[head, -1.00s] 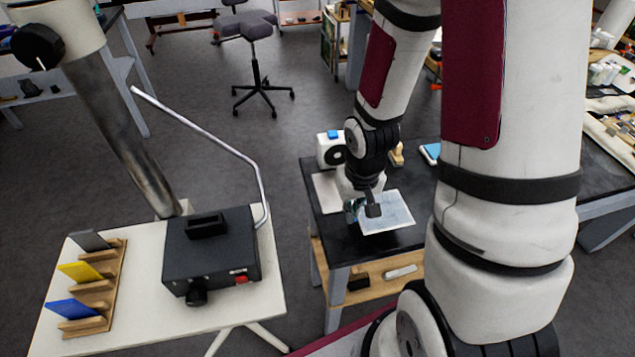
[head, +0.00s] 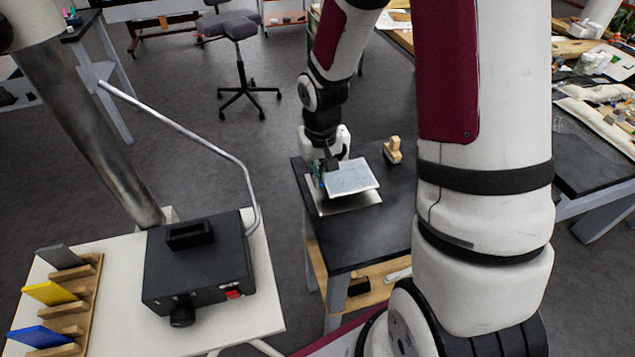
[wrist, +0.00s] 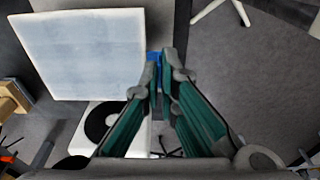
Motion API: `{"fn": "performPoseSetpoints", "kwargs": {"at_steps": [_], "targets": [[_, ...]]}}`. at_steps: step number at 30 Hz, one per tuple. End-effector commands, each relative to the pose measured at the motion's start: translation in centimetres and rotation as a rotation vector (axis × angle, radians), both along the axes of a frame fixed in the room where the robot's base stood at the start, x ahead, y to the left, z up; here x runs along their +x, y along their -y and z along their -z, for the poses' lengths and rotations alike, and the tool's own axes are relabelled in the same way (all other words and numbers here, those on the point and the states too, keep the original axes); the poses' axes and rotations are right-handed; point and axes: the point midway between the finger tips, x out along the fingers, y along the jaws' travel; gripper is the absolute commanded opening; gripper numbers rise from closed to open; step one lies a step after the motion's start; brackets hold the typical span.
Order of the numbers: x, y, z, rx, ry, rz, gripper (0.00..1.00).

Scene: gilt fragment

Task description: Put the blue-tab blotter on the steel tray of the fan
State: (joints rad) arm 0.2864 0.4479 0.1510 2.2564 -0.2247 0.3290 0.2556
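The pale, square blotter (head: 352,176) is in my gripper, held at its left side in the head view. In the wrist view the blotter (wrist: 85,55) extends to the left of the fingers, and its blue tab (wrist: 153,57) is between the fingertips. My gripper (head: 322,178) is shut on it. The blotter hangs over the steel tray (head: 318,205), with dark shadow between them, so it looks apart from the tray. The fan (wrist: 137,142), a white box with a round black opening, stands close by; my wrist mostly hides it in the head view.
A wooden-handled block (head: 393,150) stands right of the tray on the dark bench (head: 380,235). On the white table at left are a black box (head: 200,265) with a long lever and a rack with grey, yellow and blue plates (head: 45,294).

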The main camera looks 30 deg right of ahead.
Motion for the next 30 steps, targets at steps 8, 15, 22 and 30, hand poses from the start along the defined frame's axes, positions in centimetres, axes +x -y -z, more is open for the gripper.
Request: {"fn": "performPoseSetpoints", "kwargs": {"at_steps": [8, 15, 22, 30], "targets": [[0.1, -0.1, 2.4, 0.001, -0.004, -0.002, 0.00], [0.2, 0.0, 3.5, 0.000, 0.001, -0.001, 0.00], [0.2, 0.0, 3.9, 0.000, 0.000, -0.001, 0.00], [0.2, 0.0, 3.8, 0.000, 0.000, 0.000, 0.25]]}}
